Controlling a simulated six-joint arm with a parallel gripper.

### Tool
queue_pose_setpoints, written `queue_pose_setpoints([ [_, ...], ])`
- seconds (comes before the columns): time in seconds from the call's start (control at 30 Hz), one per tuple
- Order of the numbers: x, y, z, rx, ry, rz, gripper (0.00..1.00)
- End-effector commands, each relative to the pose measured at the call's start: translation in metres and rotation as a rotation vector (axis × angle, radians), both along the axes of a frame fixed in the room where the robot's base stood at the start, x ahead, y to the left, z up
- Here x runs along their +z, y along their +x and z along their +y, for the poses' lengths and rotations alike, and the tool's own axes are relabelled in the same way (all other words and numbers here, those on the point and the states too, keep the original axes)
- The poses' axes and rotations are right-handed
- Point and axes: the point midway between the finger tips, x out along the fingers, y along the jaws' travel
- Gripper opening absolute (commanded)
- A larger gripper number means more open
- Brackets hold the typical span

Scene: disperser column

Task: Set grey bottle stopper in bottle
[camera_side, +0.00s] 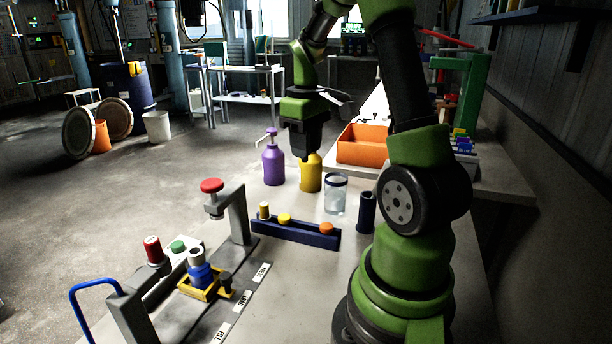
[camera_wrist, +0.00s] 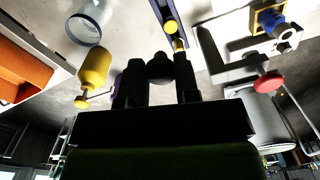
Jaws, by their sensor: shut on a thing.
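My gripper (camera_side: 304,155) hangs over the bench in the side view, just in front of the top of a yellow bottle (camera_side: 311,178). In the wrist view my gripper (camera_wrist: 161,88) is shut on a small dark rounded piece (camera_wrist: 160,67), probably the grey stopper; its colour is lost in shadow. The yellow bottle (camera_wrist: 95,68) with a yellow pump top lies left of the fingers there, apart from them. A purple pump bottle (camera_side: 273,166) stands left of the yellow one. A blue vessel (camera_side: 200,275) with a grey top sits in a yellow holder. Which bottle takes the stopper is not clear.
A dark blue rack (camera_side: 296,236) holds yellow and orange pieces. A clear blue-rimmed jar (camera_side: 335,196) and a dark cylinder (camera_side: 366,212) stand nearby. An orange bin (camera_side: 365,150) is behind. A grey post with a red knob (camera_side: 211,186) rises at the left.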

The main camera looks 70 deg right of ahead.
Motion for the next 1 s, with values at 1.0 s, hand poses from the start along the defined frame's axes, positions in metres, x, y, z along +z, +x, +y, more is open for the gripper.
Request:
queue_pose_setpoints([
  [1.0,0.059,0.119,0.159,0.432,0.000,0.003,0.07],
])
